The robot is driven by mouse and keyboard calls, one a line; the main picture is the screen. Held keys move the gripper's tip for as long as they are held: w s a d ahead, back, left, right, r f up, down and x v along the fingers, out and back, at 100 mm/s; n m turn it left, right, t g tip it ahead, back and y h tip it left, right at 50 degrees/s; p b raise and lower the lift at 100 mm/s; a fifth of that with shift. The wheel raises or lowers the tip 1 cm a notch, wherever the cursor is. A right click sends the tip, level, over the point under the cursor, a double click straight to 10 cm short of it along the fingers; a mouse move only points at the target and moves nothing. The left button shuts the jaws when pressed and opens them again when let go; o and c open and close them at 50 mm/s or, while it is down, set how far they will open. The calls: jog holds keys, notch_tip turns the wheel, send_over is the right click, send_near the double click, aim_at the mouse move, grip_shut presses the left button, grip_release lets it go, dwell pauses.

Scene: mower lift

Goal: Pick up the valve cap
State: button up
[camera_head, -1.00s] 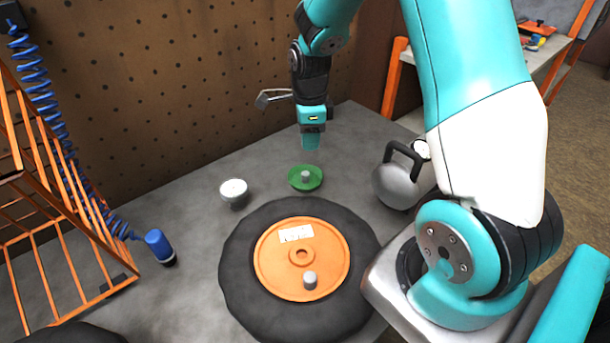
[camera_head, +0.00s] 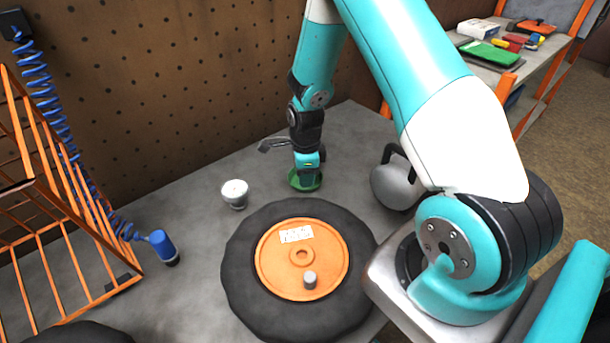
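A round green dish (camera_head: 298,186) lies on the grey bench behind the wheel. In the earlier frame a small grey cap, likely the valve cap, stands in its middle; now my gripper hides it. My gripper (camera_head: 306,180) points straight down into the dish. Its fingertips are too small and covered to show whether they are open or shut, or whether they touch the cap. A wheel with a black tyre (camera_head: 245,290) and orange hub (camera_head: 280,272) lies flat in front. A short grey stem (camera_head: 310,280) stands up from the hub.
A grey kettlebell (camera_head: 392,188) stands right of the dish, and a white-topped gauge (camera_head: 234,192) stands left. A blue air-hose end (camera_head: 161,246) and an orange wire rack (camera_head: 75,255) are at the left. The pegboard wall (camera_head: 180,90) rises behind.

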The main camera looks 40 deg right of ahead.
grip_shut()
jog(key=shift+r, duration=0.1)
